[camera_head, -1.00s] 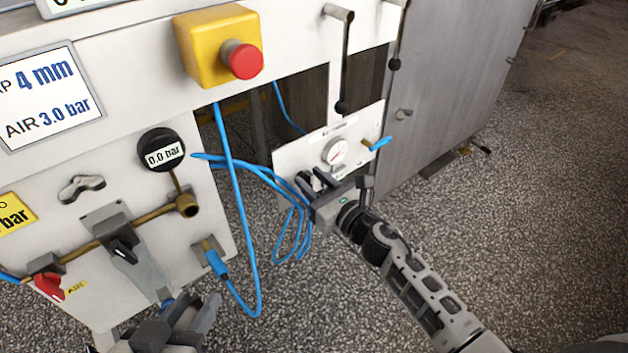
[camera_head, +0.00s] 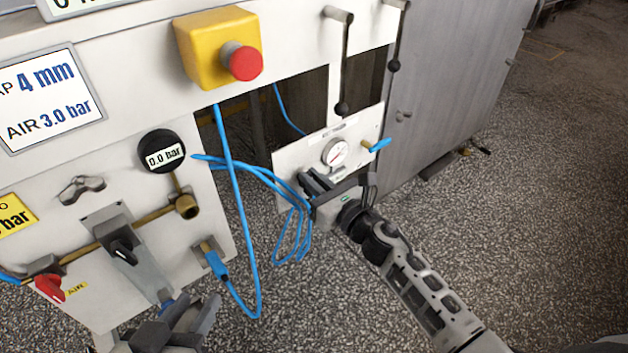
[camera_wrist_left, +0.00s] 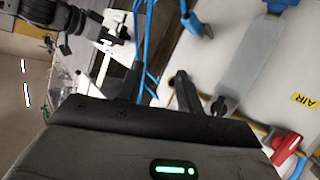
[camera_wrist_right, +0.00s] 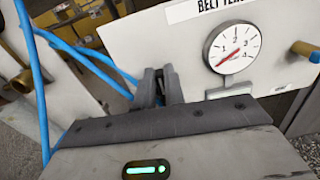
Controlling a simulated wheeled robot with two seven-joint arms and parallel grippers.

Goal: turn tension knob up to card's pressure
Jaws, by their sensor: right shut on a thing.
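The tension panel (camera_head: 290,159) is a white plate in the middle of the head view, its label in the right wrist view starting "BELT TE". Its round gauge (camera_wrist_right: 233,48) has a red needle pointing to the lower left, at the low end of the scale. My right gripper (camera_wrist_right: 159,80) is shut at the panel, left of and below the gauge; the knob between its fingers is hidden. The card (camera_head: 48,98) at the left reads 4 mm and AIR 3.0 bar; no tension line shows on it. My left gripper (camera_head: 185,322) looks open and empty at the lower left.
A yellow box with a red button (camera_head: 243,62) sits above. Blue hoses (camera_head: 240,215) hang between the panels, near my right gripper.

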